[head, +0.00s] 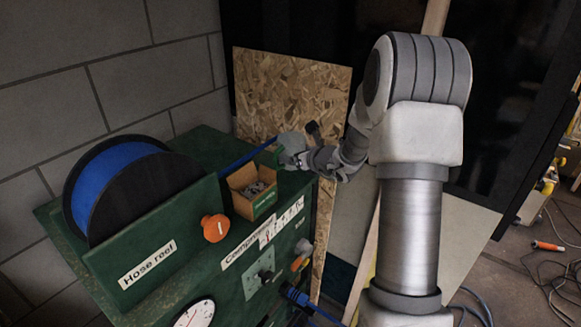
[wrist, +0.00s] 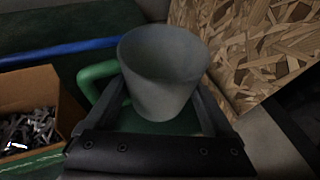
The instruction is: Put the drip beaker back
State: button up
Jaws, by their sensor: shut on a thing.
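The drip beaker (wrist: 163,72) is a grey, open-topped cup in the wrist view, nearly upright and leaning slightly. My gripper (wrist: 163,104) is shut on it, one finger at each side of its lower wall. A green curved bar like a handle (wrist: 92,78) shows at its left; I cannot tell whether it belongs to the beaker. In the head view the beaker (head: 291,146) is a small grey shape at the end of my arm, over the far right of the green compressor housing (head: 205,143). Whether its base touches the housing is hidden.
A cardboard box (head: 250,190) of small metal parts stands left of the beaker. A blue hose (head: 236,165) runs behind the box from the hose reel (head: 120,190). An orange knob (head: 214,228) stands nearer. A chipboard panel (head: 285,95) rises close behind.

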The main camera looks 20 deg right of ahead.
aim_at(295, 168)
jog(key=shift+w+a+f, duration=0.15)
jog(key=shift+a+f, duration=0.05)
jog(key=shift+a, duration=0.05)
jog(key=shift+f, duration=1.95)
jog(key=shift+f, duration=0.2)
jog(key=o, duration=1.3)
jog(key=shift+r, duration=0.15)
jog(key=shift+r+p, duration=0.2)
jog(key=shift+p, duration=0.1)
jog(key=b+v, duration=0.1)
jog(key=v, duration=1.1)
jog(key=shift+f, duration=0.15)
